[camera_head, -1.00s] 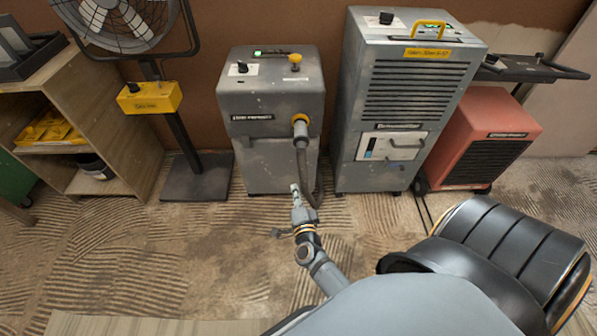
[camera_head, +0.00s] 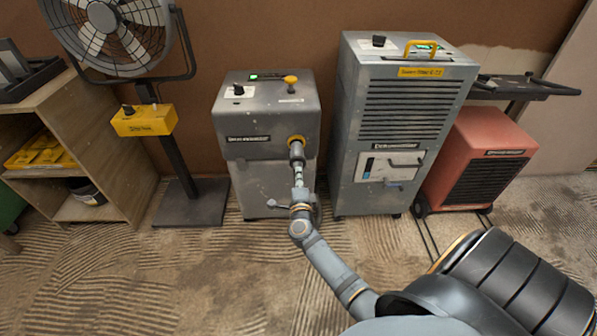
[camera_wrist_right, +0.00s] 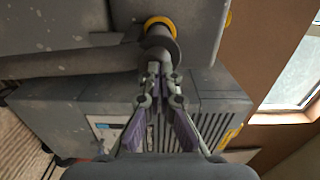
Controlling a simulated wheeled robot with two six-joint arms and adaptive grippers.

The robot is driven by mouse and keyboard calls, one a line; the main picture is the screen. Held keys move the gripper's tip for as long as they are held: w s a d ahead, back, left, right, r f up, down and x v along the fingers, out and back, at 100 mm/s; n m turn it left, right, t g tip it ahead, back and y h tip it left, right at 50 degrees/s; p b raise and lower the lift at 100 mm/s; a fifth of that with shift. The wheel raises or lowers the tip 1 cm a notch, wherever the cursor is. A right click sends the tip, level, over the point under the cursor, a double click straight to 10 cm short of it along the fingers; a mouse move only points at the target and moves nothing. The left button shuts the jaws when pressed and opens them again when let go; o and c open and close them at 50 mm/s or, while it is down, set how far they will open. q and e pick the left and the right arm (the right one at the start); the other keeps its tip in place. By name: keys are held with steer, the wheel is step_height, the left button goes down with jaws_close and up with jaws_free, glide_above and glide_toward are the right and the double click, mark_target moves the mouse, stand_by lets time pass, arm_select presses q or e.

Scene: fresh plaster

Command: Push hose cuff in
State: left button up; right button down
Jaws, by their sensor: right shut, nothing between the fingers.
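The grey hose cuff (camera_head: 297,152) sits at the yellow-ringed port (camera_head: 295,139) on the front of the grey machine (camera_head: 268,112). In the right wrist view the cuff (camera_wrist_right: 160,46) is just below the yellow ring (camera_wrist_right: 160,23); I cannot tell how deep it sits. The dark hose (camera_wrist_right: 70,64) runs off to the left there. My right gripper (camera_head: 298,171) is shut and empty, its tips right at the cuff's near end, touching or nearly so. In the wrist view its closed fingers (camera_wrist_right: 158,72) point at the cuff. My left gripper is out of view.
A tall grey dehumidifier (camera_head: 400,115) stands close on the right, with a red unit (camera_head: 480,160) beyond it. A fan on a stand (camera_head: 175,150) and a wooden shelf (camera_head: 110,150) are on the left. The floor in front is open.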

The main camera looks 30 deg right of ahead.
mark_target(298, 163)
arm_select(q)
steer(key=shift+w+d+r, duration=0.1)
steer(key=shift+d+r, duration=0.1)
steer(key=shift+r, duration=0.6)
arm_select(e)
steer(key=shift+x, duration=1.15)
steer(key=shift+w, duration=0.1)
steer(key=x, duration=0.3)
steer(key=shift+w+d+b, duration=0.15)
steer(key=shift+w+b, duration=0.15)
steer(key=shift+b, duration=0.1)
steer(key=shift+w+d, duration=0.2)
steer(key=shift+w, duration=0.1)
steer(key=shift+r, duration=0.1)
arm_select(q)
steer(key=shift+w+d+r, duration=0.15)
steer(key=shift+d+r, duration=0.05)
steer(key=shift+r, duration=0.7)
